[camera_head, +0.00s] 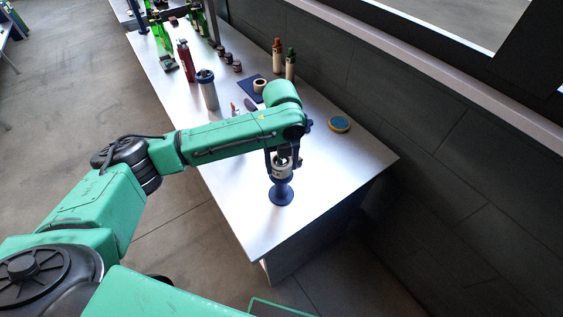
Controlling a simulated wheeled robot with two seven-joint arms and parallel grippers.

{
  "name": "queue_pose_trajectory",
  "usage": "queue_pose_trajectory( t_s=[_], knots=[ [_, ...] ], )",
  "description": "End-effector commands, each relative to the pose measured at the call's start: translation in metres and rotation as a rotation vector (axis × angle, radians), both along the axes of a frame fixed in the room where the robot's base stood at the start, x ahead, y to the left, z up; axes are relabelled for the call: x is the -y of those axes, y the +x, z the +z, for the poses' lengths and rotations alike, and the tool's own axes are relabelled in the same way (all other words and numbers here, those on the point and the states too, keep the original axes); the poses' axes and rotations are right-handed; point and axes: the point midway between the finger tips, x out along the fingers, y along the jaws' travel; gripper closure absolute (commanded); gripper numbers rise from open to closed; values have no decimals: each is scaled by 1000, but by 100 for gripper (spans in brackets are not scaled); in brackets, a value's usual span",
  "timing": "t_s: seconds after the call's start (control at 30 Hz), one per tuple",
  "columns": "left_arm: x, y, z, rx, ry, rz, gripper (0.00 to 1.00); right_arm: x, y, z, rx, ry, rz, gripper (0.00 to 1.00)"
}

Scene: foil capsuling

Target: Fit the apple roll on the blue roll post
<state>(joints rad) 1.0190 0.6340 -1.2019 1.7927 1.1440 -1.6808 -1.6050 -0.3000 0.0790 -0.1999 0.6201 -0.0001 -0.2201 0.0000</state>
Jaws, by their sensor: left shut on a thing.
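The blue roll post (281,196) stands upright on its round base near the front right end of the metal table. My left gripper (282,163) reaches down over the post from above. It is shut on a small pale roll with a dark band, the apple roll (281,172). The roll is at the top of the post and looks roughly in line with it. I cannot tell whether the post's tip is inside the roll's hole. The gripper fingers hide part of the roll. My right gripper is not in view.
A blue-and-yellow round disc (339,124) lies right of my arm. A steel cup (207,90), a red bottle (186,60), another roll (260,86) on a dark blue mat and two bottles (290,64) stand farther back. A dark wall runs along the right.

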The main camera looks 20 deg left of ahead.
Motion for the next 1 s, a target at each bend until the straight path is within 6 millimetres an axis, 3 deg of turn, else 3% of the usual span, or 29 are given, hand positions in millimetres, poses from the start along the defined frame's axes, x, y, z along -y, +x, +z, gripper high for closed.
queue_pose_trajectory(
  t_s=[0.63, 0.67, 0.7, 0.73, 1.0],
  knots=[
    [0, 0, -17, -1, 0, 0, 85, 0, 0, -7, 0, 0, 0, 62],
    [0, 0, -17, -1, 0, 0, 21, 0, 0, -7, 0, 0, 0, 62],
    [0, 0, -16, -1, 0, 0, 6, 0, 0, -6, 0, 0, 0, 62],
    [0, 0, -16, -1, 0, 0, 0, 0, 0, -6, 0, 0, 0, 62],
    [0, 0, -14, 1, 0, 0, 0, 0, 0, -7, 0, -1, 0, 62]
  ],
)
